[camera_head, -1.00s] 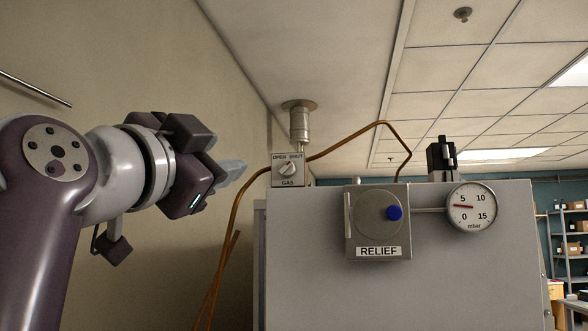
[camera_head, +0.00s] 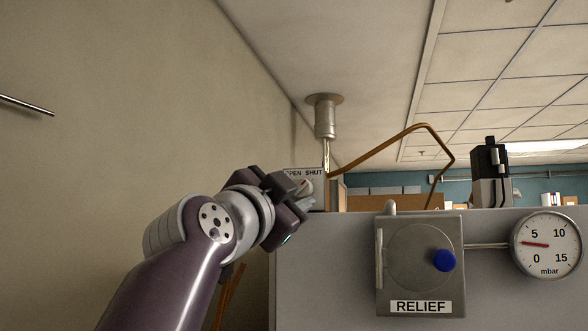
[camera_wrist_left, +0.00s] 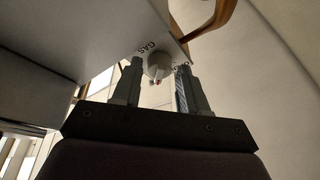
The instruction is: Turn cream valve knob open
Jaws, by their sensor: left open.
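In the left wrist view the round knob (camera_wrist_left: 158,66) shows between the two spread fingers of the left gripper (camera_wrist_left: 160,72), one finger on each side. A red mark shows on the knob's near edge in that view. Whether a finger touches the knob I cannot tell.
Right of the knob stands a grey cabinet (camera_head: 325,260) with a RELIEF box (camera_head: 395,285), a blue knob (camera_head: 444,260) on it and a round gauge (camera_head: 546,246). A copper pipe (camera_head: 385,144) bends above the cabinet. A wall (camera_head: 130,110) lies to the left.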

